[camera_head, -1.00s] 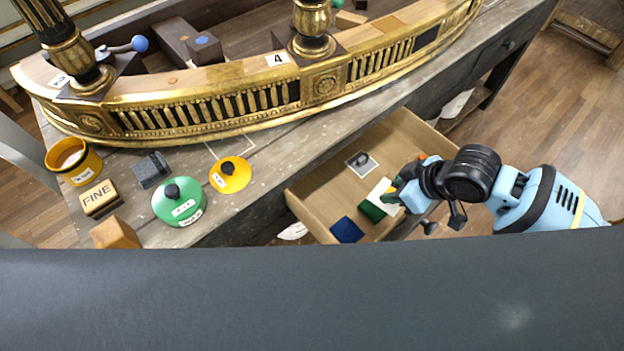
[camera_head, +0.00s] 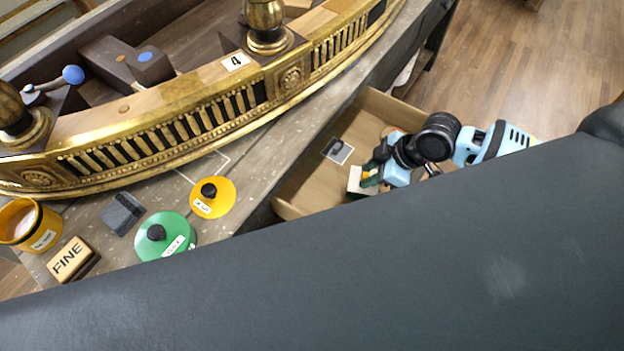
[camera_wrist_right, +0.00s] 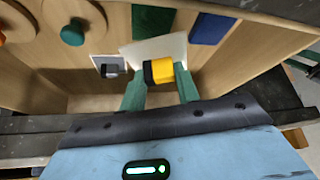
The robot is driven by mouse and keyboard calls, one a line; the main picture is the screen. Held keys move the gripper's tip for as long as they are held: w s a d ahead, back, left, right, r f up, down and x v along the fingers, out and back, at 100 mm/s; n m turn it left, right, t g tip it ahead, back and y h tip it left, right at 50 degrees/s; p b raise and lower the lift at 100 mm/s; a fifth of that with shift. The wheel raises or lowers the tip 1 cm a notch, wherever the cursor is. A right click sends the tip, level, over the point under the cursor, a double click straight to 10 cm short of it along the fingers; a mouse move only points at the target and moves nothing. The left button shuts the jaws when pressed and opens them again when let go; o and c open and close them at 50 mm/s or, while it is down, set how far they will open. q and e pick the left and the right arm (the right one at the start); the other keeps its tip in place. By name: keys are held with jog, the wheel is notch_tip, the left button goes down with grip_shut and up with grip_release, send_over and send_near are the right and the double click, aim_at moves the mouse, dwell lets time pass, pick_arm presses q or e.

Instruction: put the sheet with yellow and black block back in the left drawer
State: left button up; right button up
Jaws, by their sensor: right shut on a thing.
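My right gripper (camera_head: 372,172) is shut on the yellow and black block (camera_wrist_right: 158,71), seen between its green fingers in the right wrist view. The block is on a white sheet (camera_wrist_right: 172,46), which also shows in the head view (camera_head: 355,181). The sheet is over the open wooden drawer (camera_head: 298,192), within its outline. I cannot tell whether it touches the drawer floor. My left gripper is not in view.
The drawer also holds a grey sheet with a dark block (camera_head: 337,151), a green piece (camera_wrist_right: 152,20), a blue piece (camera_wrist_right: 211,28) and a teal knob (camera_wrist_right: 74,34). A yellow lid (camera_head: 222,200) and green lid (camera_head: 150,248) lie on the console top.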

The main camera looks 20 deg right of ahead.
jog(key=w+a+f, duration=0.1)
jog(key=a, duration=0.2)
jog(key=w+a+f, duration=0.2)
jog(key=a, duration=0.1)
jog(key=w+a+f, duration=0.2)
jog(key=a, duration=0.1)
jog(key=shift+w+f, duration=0.15)
jog(key=shift+w+a+f, duration=0.35)
jog(key=shift+a+f, duration=0.15)
jog(key=shift+a, duration=0.05)
jog(key=shift+w+a+f, duration=0.3)
jog(key=shift+a+f, duration=0.2)
jog(key=shift+a, duration=0.05)
jog(key=shift+f+b, duration=0.15)
jog(key=shift+b, duration=0.15)
jog(key=o, duration=0.9)
